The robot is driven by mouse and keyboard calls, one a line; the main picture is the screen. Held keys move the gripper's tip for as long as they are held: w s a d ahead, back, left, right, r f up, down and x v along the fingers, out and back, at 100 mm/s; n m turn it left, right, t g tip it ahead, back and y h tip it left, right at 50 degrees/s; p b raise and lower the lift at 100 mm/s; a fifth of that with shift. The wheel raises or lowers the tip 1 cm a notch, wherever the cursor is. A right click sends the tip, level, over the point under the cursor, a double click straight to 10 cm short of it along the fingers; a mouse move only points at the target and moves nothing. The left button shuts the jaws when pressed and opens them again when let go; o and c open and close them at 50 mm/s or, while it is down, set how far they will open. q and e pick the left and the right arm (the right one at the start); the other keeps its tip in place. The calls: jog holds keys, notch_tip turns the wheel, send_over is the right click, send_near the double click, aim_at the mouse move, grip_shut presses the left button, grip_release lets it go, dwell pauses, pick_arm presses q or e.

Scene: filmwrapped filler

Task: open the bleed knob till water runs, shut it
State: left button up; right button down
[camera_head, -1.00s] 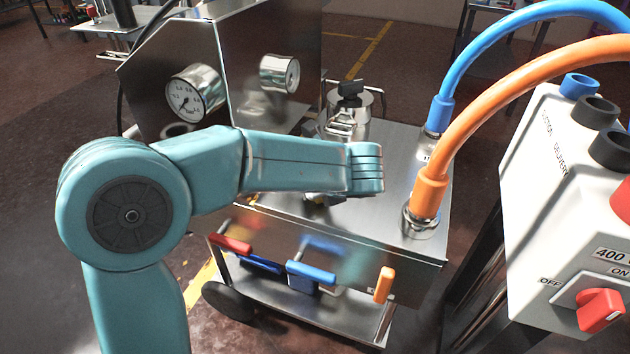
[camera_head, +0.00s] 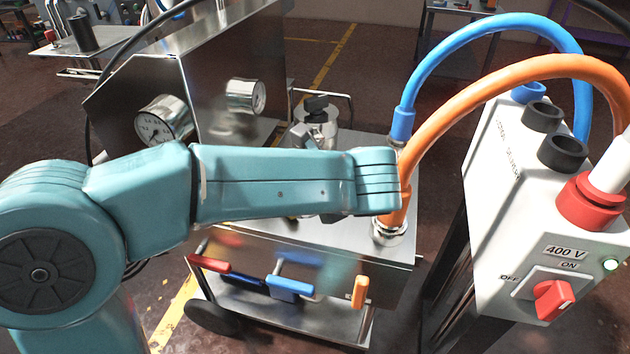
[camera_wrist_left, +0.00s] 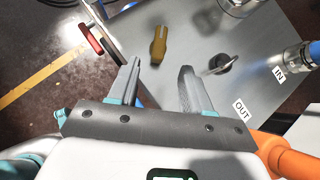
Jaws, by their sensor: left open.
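My left gripper (camera_wrist_left: 160,75) is open and empty, fingers pointing at the steel deck (camera_wrist_left: 195,25). A yellow-brown knob or lever (camera_wrist_left: 158,43) lies just ahead of and between the fingertips, apart from them. A dark round fitting (camera_wrist_left: 221,63) is right of the right finger. I cannot tell for sure which is the bleed knob. In the head view a black knob (camera_head: 316,103) tops a steel cylinder (camera_head: 318,125) on the deck. No running water is visible. My right gripper is not in view.
A blue hose (camera_head: 402,120) and an orange hose (camera_head: 440,125) rise from the deck's right side. A white 400 V box (camera_head: 495,220) with a red switch (camera_head: 553,300) stands right. Red, blue and orange handles (camera_head: 290,287) stick out in front. Two gauges (camera_head: 158,125) face me.

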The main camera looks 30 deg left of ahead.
pick_arm(q)
jog(key=v, duration=0.4)
jog(key=shift+s+d+r+p, duration=0.1)
jog(key=shift+r+p, duration=0.05)
jog(key=shift+p, duration=0.25)
jog(key=shift+s, duration=0.1)
